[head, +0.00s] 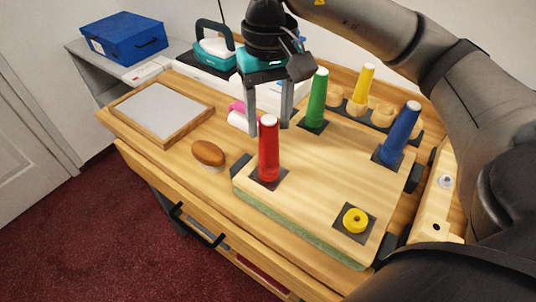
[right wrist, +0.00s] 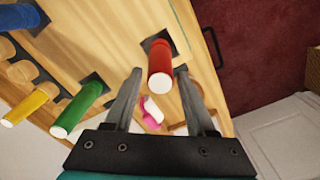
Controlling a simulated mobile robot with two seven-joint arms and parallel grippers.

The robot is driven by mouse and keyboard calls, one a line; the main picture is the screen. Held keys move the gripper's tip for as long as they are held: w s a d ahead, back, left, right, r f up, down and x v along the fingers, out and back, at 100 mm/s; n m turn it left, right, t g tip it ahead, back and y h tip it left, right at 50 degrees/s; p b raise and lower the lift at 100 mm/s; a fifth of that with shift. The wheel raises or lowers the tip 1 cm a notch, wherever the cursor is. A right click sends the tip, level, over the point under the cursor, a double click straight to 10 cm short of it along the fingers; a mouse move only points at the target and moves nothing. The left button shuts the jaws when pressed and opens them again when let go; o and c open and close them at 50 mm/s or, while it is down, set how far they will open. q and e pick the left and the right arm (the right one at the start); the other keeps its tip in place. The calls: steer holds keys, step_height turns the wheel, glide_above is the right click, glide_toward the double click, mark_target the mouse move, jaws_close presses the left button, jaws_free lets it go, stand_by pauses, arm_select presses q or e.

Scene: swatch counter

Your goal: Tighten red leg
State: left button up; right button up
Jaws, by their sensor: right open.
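The red leg (head: 269,150) stands upright on a dark square plate at the near left corner of a wooden board (head: 310,190). In the right wrist view the red leg (right wrist: 160,65) shows end-on, ahead of and between my fingers. My right gripper (head: 268,122) is open and points down, just behind and above the red leg. Its fingers do not grip the leg; whether they touch it I cannot tell. A green leg (head: 317,98) and a tilted blue leg (head: 402,132) stand on the board's other plates. My left gripper is not in view.
A yellow ring (head: 355,220) sits on the board's near right plate. A yellow leg (head: 362,88) stands in a rack behind. A brown brush (head: 208,153) and a framed tray (head: 162,110) lie left. A blue box (head: 123,38) stands far left.

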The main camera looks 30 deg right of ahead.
steer(key=shift+f+n+b, duration=0.1)
steer(key=shift+n+b, duration=0.5)
steer(key=shift+n, duration=0.6)
steer(key=n, duration=0.4)
steer(key=shift+b, duration=0.3)
jaws_close()
steer(key=m, duration=1.5)
